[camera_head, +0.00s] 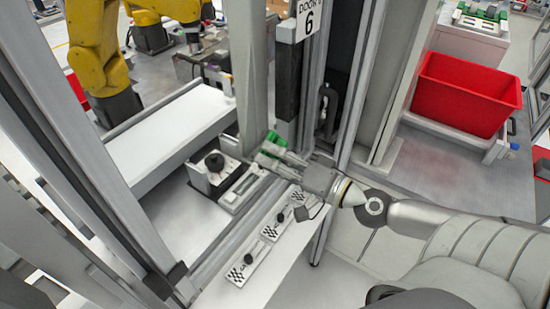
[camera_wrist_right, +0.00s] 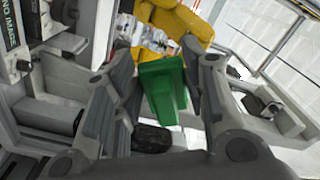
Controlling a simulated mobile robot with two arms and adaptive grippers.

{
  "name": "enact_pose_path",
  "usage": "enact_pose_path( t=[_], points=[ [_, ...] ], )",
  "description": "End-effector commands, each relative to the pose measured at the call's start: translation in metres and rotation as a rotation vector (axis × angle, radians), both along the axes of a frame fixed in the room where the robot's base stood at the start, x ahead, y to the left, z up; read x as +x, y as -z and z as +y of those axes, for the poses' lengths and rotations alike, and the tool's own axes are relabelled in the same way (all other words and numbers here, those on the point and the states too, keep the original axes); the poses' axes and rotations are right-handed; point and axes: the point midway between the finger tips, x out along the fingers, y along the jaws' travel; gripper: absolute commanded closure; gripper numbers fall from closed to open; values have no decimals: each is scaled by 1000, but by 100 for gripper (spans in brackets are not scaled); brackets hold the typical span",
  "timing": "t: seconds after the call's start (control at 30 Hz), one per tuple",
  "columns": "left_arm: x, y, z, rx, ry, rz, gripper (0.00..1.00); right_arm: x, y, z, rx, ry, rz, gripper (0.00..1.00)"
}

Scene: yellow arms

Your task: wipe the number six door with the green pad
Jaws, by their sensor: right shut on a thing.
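The door sign with the number 6 (camera_head: 308,18) is at the top middle of the head view, on a grey door frame. My right gripper (camera_head: 279,150) is below the sign, its arm coming in from the right. It is shut on the green pad (camera_head: 275,138). In the right wrist view the green pad (camera_wrist_right: 163,88) sits between the two fingers, partly hidden by them. In the head view the pad is above the white shelf, left of the door post; I cannot tell whether it touches anything. My left gripper is not in view.
A red bin (camera_head: 465,92) stands at the right. A yellow robot arm (camera_head: 97,45) stands behind. Grey posts flank the opening.

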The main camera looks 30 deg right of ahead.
Motion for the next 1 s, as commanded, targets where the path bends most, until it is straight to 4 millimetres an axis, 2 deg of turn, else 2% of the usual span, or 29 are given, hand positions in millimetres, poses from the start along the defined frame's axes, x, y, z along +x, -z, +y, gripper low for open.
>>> enact_pose_path(
  t=[1.0],
  points=[
    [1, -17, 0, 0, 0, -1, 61, 18, -1, 7, 0, 1, -2, 84]
  ],
)
